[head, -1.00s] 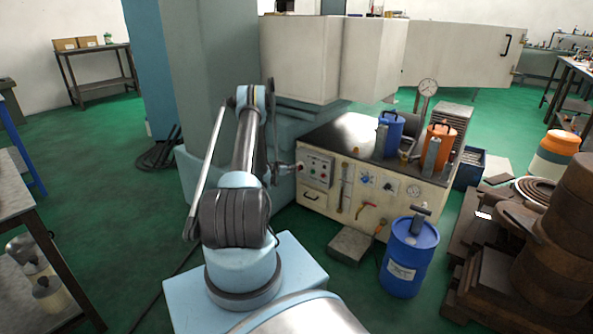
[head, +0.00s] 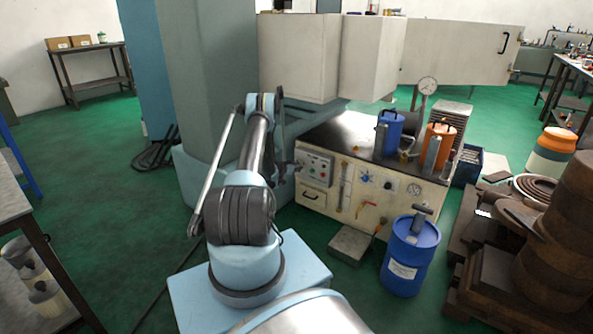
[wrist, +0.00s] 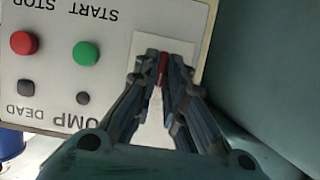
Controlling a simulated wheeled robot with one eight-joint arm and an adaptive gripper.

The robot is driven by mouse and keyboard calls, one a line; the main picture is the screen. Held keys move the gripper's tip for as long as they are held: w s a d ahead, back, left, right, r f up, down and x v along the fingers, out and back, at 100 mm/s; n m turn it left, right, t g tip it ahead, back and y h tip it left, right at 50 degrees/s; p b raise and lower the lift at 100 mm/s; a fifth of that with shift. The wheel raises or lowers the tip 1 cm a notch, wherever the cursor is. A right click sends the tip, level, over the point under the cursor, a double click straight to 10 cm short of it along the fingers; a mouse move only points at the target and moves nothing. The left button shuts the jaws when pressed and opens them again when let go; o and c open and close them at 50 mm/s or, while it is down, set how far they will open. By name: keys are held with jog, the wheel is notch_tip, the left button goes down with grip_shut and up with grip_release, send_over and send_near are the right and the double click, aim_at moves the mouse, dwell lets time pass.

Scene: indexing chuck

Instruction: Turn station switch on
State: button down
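The station's control panel (head: 315,168) is on the cream cabinet front in the head view. In the wrist view the panel (wrist: 72,20) is upside down, with a red button (wrist: 24,43), a green button (wrist: 86,53) and small dark knobs. A narrow red switch handle (wrist: 163,68) stands on a pale plate beside them; its on or off position cannot be told. My gripper (wrist: 162,75) has its fingers drawn close together, one on each side of the red handle, apparently touching it.
A blue drum (head: 408,262) stands in front on the green floor. A machine column (head: 210,100) rises close behind my arm.

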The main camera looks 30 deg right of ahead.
dwell(0.4)
jog(key=shift+s+f+m+t+y, duration=0.1)
jog(key=shift+s+m+t+y, duration=0.1)
jog(key=shift+m+t, duration=0.6)
jog(key=shift+s+f+m+t+y, duration=0.15)
jog(key=shift+m+t, duration=0.35)
jog(key=shift+m, duration=0.6)
jog(key=shift+w+r, duration=0.1)
jog(key=shift+w, duration=0.05)
jog(key=c, duration=1.7)
grip_release()
jog(key=shift+r, duration=4.95)
